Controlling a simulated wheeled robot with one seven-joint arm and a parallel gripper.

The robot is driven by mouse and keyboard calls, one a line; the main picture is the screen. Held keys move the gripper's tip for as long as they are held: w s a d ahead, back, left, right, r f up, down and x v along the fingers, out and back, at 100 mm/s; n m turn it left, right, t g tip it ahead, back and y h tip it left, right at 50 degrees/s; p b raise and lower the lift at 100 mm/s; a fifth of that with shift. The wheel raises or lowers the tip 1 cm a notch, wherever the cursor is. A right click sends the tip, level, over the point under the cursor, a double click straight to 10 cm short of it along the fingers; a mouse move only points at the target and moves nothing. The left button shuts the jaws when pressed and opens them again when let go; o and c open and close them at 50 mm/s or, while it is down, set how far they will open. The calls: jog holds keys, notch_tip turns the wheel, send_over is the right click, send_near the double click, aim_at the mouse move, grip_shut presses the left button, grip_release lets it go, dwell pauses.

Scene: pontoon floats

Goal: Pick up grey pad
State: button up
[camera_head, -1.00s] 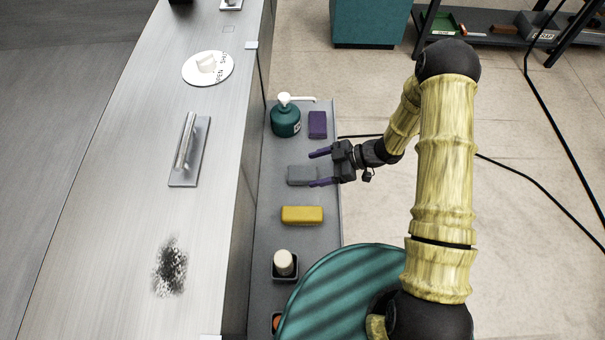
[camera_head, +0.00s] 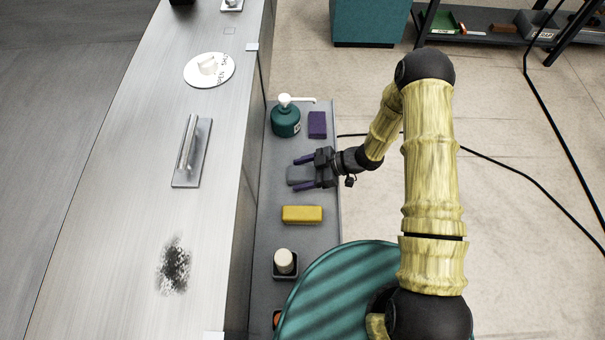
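The grey pad (camera_head: 298,174) lies on the grey shelf between a purple pad and a yellow pad. My gripper (camera_head: 299,173) reaches in from the right with its two purple fingers, one along the pad's far side and one along its near side. The fingers are apart and the pad sits between them. I cannot tell whether either finger touches it. The gripper's body hides the pad's right end.
The purple pad (camera_head: 317,124) and a teal pump bottle (camera_head: 285,121) stand beyond. The yellow pad (camera_head: 302,215) and a cup-like white item (camera_head: 283,262) are nearer. A metal surface (camera_head: 130,200) with a dark smudge (camera_head: 174,266) rises along the left.

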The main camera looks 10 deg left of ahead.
aim_at(302, 173)
jog(key=c, duration=0.8)
jog(key=shift+r, duration=0.1)
notch_tip(302, 173, up, 10)
jog(key=shift+f+b, duration=0.1)
jog(key=shift+b, duration=0.55)
